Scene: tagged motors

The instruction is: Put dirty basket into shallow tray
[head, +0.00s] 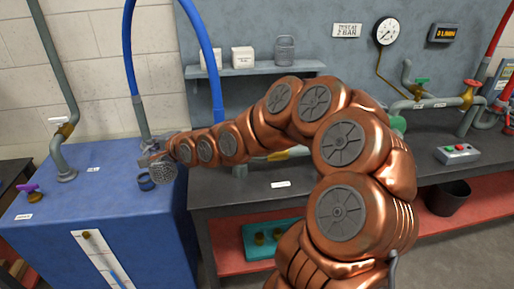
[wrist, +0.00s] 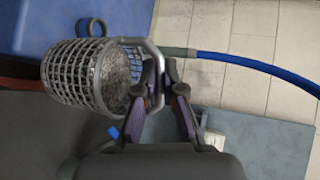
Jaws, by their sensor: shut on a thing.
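In the head view my gripper (head: 153,159) is small and partly hidden by the arm. A teal tray (head: 254,240) with brass pieces sits on the red lower shelf; I cannot tell if it is the shallow tray.
Blue hoses (head: 128,45) rise behind. The dark bench (head: 235,195) is right of the tank, under a wall shelf (head: 255,69). A black bucket (head: 447,198) stands at right.

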